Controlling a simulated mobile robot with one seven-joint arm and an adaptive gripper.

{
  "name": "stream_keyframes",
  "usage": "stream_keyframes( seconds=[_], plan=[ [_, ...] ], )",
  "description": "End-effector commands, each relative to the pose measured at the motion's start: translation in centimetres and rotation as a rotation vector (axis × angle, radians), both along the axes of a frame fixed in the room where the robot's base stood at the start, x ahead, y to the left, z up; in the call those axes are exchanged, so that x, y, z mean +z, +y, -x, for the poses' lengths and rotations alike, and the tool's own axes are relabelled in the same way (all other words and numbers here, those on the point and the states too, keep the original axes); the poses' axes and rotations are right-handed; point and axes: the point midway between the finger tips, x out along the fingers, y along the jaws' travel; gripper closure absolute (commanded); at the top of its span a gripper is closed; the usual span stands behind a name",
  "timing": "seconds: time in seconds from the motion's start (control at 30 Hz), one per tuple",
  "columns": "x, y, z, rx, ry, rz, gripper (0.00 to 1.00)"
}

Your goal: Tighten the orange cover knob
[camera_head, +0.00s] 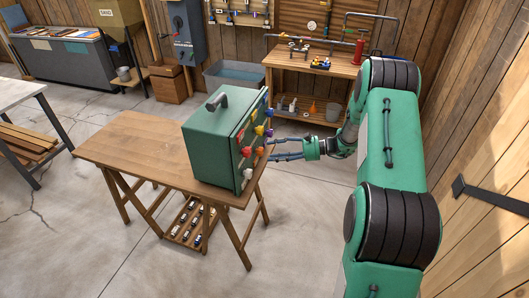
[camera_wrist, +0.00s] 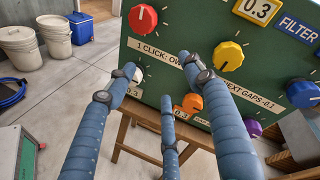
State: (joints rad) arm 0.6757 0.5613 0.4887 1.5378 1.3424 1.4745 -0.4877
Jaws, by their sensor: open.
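The orange knob (camera_wrist: 192,103) is on the knob-covered face of a green box (camera_wrist: 165,72), low on the panel, with a 0.3 label beside it. In the head view the green box (camera_head: 212,140) stands on a wooden table. My gripper (camera_head: 275,148) reaches toward its knob face from the right. In the wrist view the blue fingers of my gripper (camera_wrist: 160,76) are spread open and empty. The orange knob appears between the right finger and the lower middle finger. I cannot tell whether any finger touches it.
Near it are a red knob (camera_wrist: 143,19), a yellow knob (camera_wrist: 228,56), a blue knob (camera_wrist: 303,94), a purple knob (camera_wrist: 253,127) and a white knob (camera_wrist: 134,75) by the left fingertip. The wooden table (camera_head: 125,145) is clear left of the box. A workbench (camera_head: 310,65) stands behind.

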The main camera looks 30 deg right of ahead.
Motion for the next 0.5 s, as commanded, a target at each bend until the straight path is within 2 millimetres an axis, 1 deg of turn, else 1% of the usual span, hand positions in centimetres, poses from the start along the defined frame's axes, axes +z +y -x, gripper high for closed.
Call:
stream_keyframes(
  seconds=[0.03,0.1,0.3,0.4,0.5],
  plan=[
    [-1.3,-1.4,-0.2,-0.033,-0.003,-0.031,0.47],
    [-2.8,-3.2,-0.6,-0.077,-0.017,-0.066,0.47],
    [-6.6,-7.6,-0.9,-0.190,-0.054,-0.149,0.47],
    [-8.0,-9.0,-0.8,-0.226,-0.065,-0.175,0.47],
    [-8.7,-9.9,-0.8,-0.252,-0.076,-0.188,0.47]
  ],
)
